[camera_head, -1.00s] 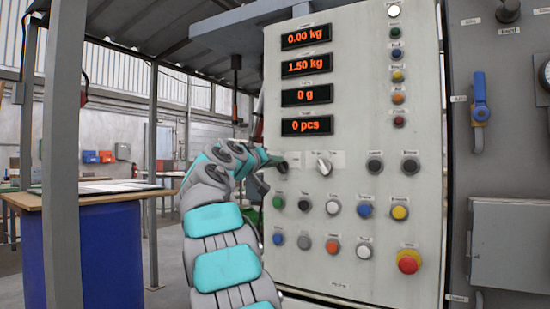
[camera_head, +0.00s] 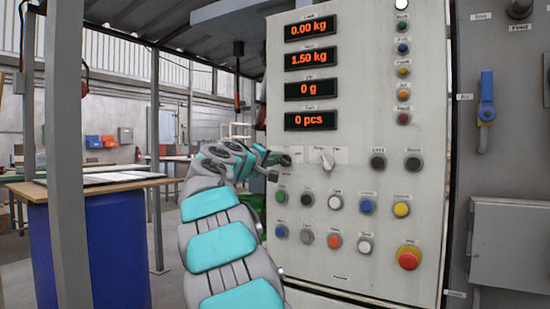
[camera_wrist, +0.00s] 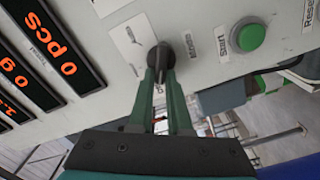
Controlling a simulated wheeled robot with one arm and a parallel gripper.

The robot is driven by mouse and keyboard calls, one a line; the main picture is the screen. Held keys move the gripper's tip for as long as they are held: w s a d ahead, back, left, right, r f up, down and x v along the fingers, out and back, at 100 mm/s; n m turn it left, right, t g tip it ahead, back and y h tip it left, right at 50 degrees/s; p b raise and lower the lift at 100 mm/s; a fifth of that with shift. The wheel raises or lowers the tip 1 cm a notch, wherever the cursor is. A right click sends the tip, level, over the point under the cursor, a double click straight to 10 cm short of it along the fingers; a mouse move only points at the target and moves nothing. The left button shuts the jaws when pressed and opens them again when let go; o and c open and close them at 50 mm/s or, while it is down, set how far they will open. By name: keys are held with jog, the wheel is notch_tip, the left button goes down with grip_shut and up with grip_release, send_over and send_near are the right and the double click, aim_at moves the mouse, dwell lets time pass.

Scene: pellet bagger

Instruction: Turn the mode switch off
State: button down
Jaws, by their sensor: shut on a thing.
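The mode switch is a black rotary knob (camera_wrist: 161,60) on the pale control panel (camera_wrist: 200,22), beside a white label plate with small markings. My gripper (camera_wrist: 160,74) is shut on the knob in the wrist view, with one green finger on each side of its bar. The bar lies roughly in line with the fingers. In the head view my gripper (camera_head: 276,162) reaches the panel's left side and largely hides the knob. The label beside the knob is too blurred to read surely.
A green Start button (camera_wrist: 248,37) sits close to the knob. A second selector with a pale handle (camera_head: 325,159) is to its right in the head view. Several push buttons and a red mushroom button (camera_head: 409,258) lie lower. Lit displays (camera_head: 310,89) are above.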

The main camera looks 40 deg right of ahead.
jog(key=shift+d+f, duration=0.15)
jog(key=c, duration=0.9)
grip_release()
jog(key=shift+o, duration=0.2)
jog(key=b+v, duration=0.1)
jog(key=v, duration=0.7)
